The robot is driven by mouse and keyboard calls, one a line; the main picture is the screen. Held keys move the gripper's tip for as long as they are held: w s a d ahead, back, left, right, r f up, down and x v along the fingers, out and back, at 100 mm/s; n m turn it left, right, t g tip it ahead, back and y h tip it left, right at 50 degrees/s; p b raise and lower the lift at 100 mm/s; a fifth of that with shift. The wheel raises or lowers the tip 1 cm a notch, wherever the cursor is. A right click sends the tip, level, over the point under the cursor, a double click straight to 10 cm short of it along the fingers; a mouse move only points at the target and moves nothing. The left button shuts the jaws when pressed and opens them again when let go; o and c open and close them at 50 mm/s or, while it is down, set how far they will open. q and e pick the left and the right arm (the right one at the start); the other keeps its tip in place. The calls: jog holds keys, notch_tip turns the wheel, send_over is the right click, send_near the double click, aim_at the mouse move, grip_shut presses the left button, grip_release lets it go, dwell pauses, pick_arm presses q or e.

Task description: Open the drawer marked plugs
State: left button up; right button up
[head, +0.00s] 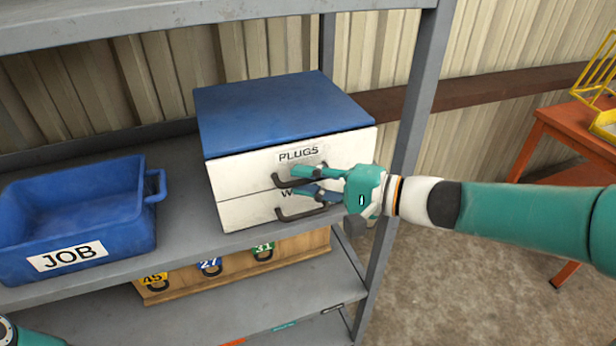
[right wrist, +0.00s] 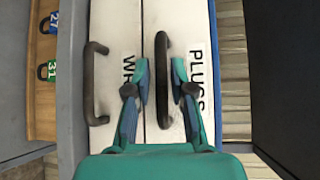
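A drawer unit with a blue top (head: 275,110) and two white drawers stands on the grey shelf. The upper drawer (head: 245,168) reads PLUGS and has a dark bar handle (right wrist: 163,75). The lower drawer (head: 238,213) has its own dark handle (head: 300,213) and a label partly hidden behind my gripper, starting with W. Both drawers look closed. My right gripper (head: 300,182) is at the drawer fronts; in the right wrist view its open fingers (right wrist: 161,85) lie on either side of the PLUGS handle, with no clear grip on it.
A blue bin marked JOB (head: 80,220) stands left on the same shelf. A wooden rack with numbered tags (head: 290,250) is below. A grey shelf post (head: 405,140) rises right of the drawers, and an orange table (head: 575,125) stands farther right.

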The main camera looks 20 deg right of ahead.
grip_shut()
dwell(0.4)
